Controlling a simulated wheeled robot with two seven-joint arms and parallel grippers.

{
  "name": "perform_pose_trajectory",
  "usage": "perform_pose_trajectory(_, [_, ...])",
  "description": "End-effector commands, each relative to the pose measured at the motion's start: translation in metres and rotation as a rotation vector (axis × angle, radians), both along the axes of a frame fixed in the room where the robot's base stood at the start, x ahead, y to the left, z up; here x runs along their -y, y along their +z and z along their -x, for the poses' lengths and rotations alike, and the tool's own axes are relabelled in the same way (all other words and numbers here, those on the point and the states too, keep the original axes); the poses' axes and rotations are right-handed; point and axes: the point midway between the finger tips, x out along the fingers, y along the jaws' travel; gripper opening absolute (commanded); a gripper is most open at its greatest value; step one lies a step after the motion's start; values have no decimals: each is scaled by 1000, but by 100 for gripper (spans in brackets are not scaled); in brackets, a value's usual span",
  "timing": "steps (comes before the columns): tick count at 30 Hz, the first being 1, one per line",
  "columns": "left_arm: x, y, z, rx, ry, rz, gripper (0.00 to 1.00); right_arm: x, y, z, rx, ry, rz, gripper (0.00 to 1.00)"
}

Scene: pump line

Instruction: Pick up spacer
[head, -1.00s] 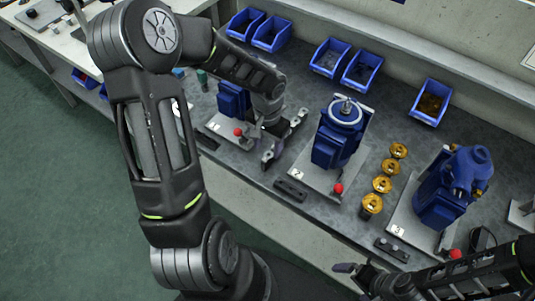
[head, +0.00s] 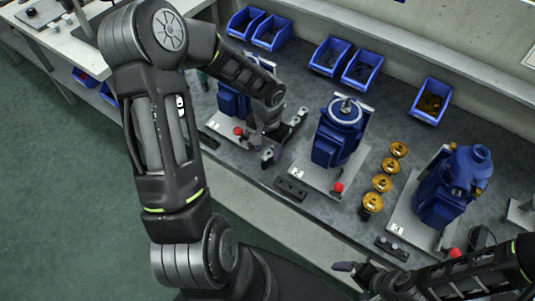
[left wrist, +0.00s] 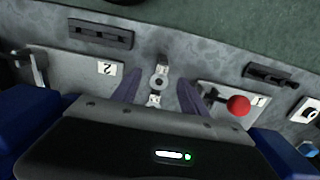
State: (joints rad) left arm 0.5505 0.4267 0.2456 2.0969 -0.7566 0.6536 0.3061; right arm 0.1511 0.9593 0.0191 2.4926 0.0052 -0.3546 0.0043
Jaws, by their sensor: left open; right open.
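In the left wrist view a small pale metal part with a ring, apparently the spacer (left wrist: 158,81), lies on the grey bench between plates 2 and 1. My left gripper (left wrist: 159,84) is open, with one purple-grey finger on each side of this part. I cannot tell whether the fingers touch it. In the head view my left gripper (head: 272,148) is low over the bench between the two plates, and the arm hides most of the part. My right gripper (head: 357,270) is open and empty near the front edge at the lower right, partly out of clear sight.
Blue pumps stand on plates 1, 2 (head: 335,140) and 3 (head: 448,190), with red-knobbed levers (head: 338,187) at the front. Several brass parts (head: 381,183) stand between plates 2 and 3. Blue bins (head: 430,100) line the back. Dark slotted blocks (head: 291,188) lie near the front edge.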

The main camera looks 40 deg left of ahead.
Motion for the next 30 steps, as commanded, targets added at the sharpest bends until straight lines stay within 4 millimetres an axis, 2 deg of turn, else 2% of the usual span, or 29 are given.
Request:
perform_pose_trajectory(23, [0,-5,0,0,0,0,51,0,-7,0,0,0,0,100])
perform_pose_trajectory(30, [0,-5,0,0,0,0,34,0,-7,0,0,0,0,100])
